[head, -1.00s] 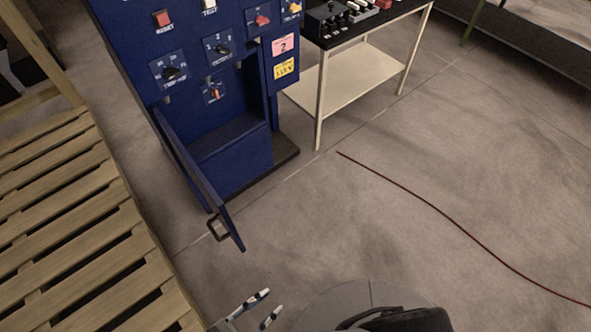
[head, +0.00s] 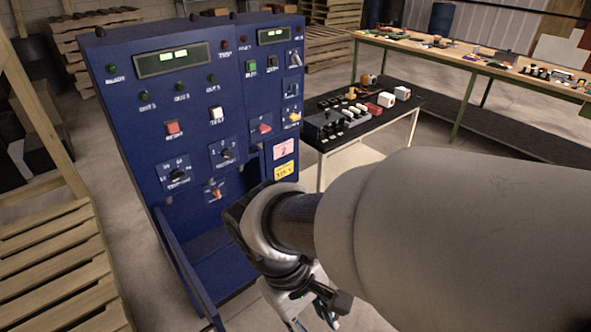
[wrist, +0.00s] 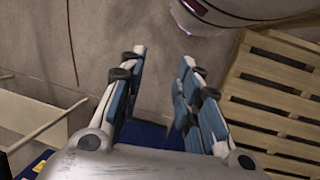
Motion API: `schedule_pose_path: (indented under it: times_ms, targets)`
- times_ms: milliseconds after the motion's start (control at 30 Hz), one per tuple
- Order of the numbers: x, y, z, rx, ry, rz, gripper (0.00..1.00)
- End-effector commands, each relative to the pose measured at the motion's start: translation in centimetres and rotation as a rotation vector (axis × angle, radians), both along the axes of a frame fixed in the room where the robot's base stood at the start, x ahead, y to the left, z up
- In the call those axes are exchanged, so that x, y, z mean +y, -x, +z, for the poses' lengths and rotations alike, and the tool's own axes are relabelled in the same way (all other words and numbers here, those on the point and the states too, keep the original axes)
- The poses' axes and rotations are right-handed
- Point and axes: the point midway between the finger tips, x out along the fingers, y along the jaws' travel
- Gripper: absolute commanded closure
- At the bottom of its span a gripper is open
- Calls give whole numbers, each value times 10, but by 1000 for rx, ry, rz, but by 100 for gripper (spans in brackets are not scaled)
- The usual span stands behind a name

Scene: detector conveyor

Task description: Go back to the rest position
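My gripper (wrist: 160,70) is open in the wrist view, with a wide empty gap between its blue-padded fingers and bare floor beyond them. In the head view my gripper (head: 318,312) shows low in the middle, partly cut off by the bottom edge, in front of the blue cabinet (head: 150,100). My pale arm covers the lower right of that view. The cabinet stands upright with buttons, knobs and two lit displays. Its lower door (head: 185,270) hangs open on the left side.
A black-topped cart (head: 410,107) with several small parts stands right of the cabinet. A long workbench (head: 440,55) is behind it. Wooden pallets (head: 50,250) lie at the left, also seen in the wrist view (wrist: 265,90). Concrete floor is clear between cart and bench.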

Motion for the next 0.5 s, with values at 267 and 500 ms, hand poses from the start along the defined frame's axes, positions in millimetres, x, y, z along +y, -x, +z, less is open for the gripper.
schedule_pose_path:
  times_ms: [267, 500]
  targets:
    - [-69, 13, 56, -276, -245, -371, 69]
    - [-103, 30, 79, -490, -356, -579, 69]
